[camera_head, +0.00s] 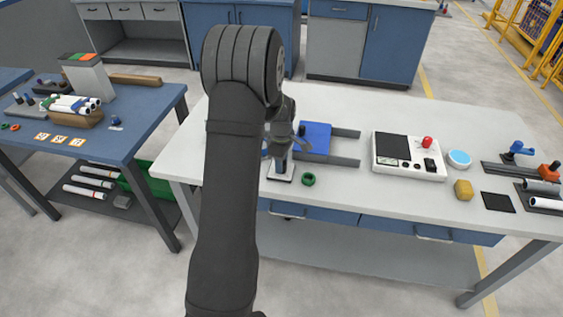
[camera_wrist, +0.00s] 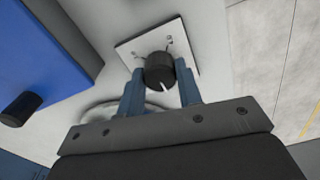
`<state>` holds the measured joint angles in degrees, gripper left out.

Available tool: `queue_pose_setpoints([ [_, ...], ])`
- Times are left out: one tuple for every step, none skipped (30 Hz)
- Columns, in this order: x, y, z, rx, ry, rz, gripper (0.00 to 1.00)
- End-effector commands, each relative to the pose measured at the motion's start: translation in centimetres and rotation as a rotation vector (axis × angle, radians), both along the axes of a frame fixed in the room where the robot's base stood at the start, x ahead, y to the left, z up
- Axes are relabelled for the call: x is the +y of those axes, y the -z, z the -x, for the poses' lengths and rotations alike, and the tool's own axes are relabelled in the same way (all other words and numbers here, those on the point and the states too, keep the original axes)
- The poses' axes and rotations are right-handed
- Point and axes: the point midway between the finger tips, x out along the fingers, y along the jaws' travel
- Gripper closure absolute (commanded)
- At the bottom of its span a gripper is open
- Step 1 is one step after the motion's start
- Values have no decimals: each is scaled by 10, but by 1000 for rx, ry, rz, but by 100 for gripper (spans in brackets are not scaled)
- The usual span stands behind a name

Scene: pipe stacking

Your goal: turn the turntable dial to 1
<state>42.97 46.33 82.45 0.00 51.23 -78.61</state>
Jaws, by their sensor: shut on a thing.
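The dial is a black round knob (camera_wrist: 159,72) with a white pointer line, on a white square plate (camera_wrist: 183,46) with small dark marks. In the wrist view the pointer line slants toward the lower right. The marks are too small to read. My gripper (camera_wrist: 164,83) has its two blue fingers on either side of the knob and is shut on it. In the head view the white plate (camera_head: 272,178) lies near the front edge of the white table, below my gripper (camera_head: 279,160). My arm and gripper hide most of the dial there.
A blue block (camera_head: 315,138) between grey rails is just right of my gripper. A green ring (camera_head: 308,180) lies close by on the right. A white console (camera_head: 408,156) with a red knob stands farther right, beside a yellow block (camera_head: 463,190). Table space between ring and console is clear.

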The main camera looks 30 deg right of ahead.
Motion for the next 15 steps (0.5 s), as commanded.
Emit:
queue_pose_setpoints([
  [-1,-1,-1,-3,-42,2,91],
  [-1,-1,-1,-3,-71,2,91],
  [-1,-1,-1,-3,-108,2,91],
  [-1,-1,-1,-3,-137,2,91],
  [-1,-1,-1,-3,-166,2,91],
  [-1,-1,-1,-2,-203,2,91],
  [-1,-1,-1,-2,-232,2,91],
  [-1,-1,-1,-2,-260,3,91],
  [-1,-1,-1,-2,-297,2,91],
  [-1,-1,-1,-2,-326,3,91],
  [-1,-1,-1,-2,-353,2,91],
  [-1,-1,-1,-2,-389,3,91],
  [-1,-1,-1,-2,-415,3,91],
  [-1,-1,-1,-2,-441,3,91],
  [-1,-1,-1,-2,-474,3,91],
])
